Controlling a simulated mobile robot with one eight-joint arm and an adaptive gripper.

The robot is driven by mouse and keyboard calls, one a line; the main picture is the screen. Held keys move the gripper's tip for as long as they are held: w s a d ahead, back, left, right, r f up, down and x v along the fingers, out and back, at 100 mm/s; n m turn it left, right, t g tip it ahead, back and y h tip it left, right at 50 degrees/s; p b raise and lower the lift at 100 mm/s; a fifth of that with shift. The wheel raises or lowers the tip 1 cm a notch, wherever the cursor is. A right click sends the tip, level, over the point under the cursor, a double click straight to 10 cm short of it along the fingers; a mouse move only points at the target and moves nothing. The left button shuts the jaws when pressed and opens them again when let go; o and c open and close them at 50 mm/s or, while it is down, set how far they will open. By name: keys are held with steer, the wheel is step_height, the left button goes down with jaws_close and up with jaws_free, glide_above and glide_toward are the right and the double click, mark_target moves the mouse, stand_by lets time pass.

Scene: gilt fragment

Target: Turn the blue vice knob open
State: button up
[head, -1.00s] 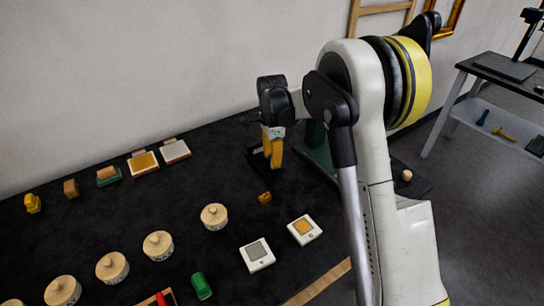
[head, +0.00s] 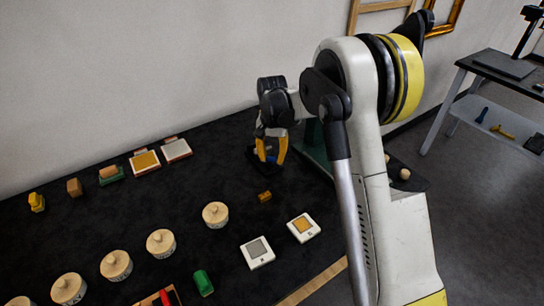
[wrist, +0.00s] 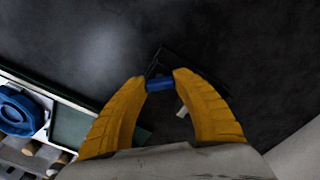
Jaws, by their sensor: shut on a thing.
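My gripper (head: 270,148) is at the far side of the black table, pointing down, with its two yellow fingers apart but closed on a small blue piece. In the wrist view the fingertips of my gripper (wrist: 160,82) press on both ends of this blue knob (wrist: 160,84). The blue knob (head: 271,158) shows only as a small patch between the fingers in the head view. A dark vice body (wrist: 166,60) lies just beyond the knob, faint against the black table. How far the knob is turned cannot be told.
A green stand (head: 318,148) is close to the right of my gripper. The wrist view shows a blue ring (wrist: 16,112) at left. A small orange block (head: 264,196) and a round wooden lidded pot (head: 215,214) are nearer.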

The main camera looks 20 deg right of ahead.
steer(key=n, duration=0.5)
steer(key=shift+n+p, duration=0.3)
steer(key=shift+n, duration=0.1)
steer(key=n, duration=1)
steer(key=shift+n+p, duration=0.3)
steer(key=shift+n, duration=0.1)
steer(key=n, duration=0.5)
steer(key=shift+a, duration=0.1)
stand_by(0.4)
steer(key=o, duration=1.2)
steer(key=shift+c, duration=0.2)
steer(key=shift+o, duration=0.2)
steer(key=shift+a, duration=0.15)
